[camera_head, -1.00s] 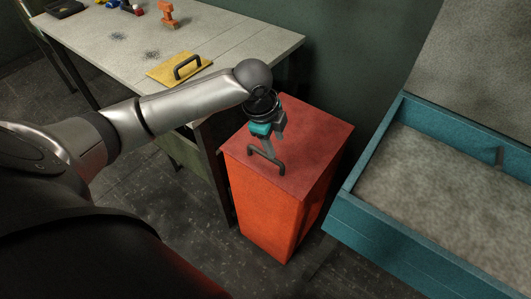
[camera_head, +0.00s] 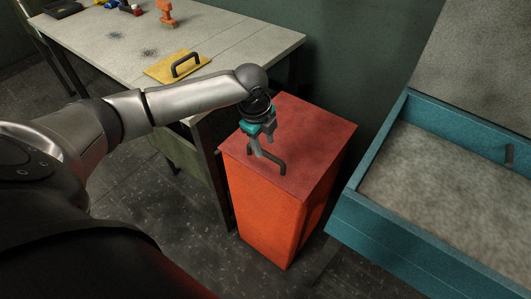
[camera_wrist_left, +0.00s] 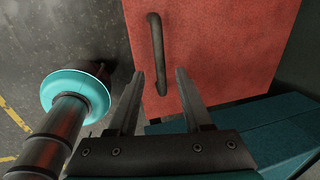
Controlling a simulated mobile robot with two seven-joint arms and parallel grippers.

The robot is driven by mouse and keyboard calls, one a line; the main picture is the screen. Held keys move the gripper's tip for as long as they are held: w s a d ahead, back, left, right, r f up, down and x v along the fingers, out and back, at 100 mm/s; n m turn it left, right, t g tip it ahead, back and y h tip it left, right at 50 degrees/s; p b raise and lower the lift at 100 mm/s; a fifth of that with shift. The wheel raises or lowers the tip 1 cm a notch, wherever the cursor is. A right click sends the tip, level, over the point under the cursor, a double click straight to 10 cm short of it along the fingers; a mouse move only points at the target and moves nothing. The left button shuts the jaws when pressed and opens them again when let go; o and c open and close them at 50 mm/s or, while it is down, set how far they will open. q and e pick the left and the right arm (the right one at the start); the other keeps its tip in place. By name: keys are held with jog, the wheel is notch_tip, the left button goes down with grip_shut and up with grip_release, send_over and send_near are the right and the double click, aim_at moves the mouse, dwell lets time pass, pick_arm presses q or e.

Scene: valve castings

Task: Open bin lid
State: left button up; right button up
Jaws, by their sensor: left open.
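The red bin (camera_head: 265,215) stands on the floor between the table and a teal tray, its flat red lid (camera_head: 312,128) closed on top. A dark bar handle (camera_head: 281,165) sits on the lid near its front edge; in the left wrist view the handle (camera_wrist_left: 156,40) runs lengthwise between the fingers. My left gripper (camera_head: 260,152) is open, pointing down at the handle, with the fingertips (camera_wrist_left: 160,75) on either side of it in the wrist view. I cannot tell whether they touch it. The gripper partly hides the handle in the head view. My right gripper is not in view.
A grey table (camera_head: 225,45) stands behind to the left, bearing a yellow plate (camera_head: 160,72) with a dark handle and an orange casting (camera_head: 167,18). A teal-walled tray (camera_head: 365,232) is close on the bin's right. A dark wall is behind the bin.

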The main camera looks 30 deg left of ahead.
aim_at(266, 153)
pick_arm(q)
jog(key=shift+w+f+b, duration=0.2)
jog(key=shift+f, duration=0.7)
jog(key=shift+w+f+b, duration=0.15)
jog(key=shift+f+b, duration=0.05)
jog(key=shift+f, duration=0.7)
grip_shut()
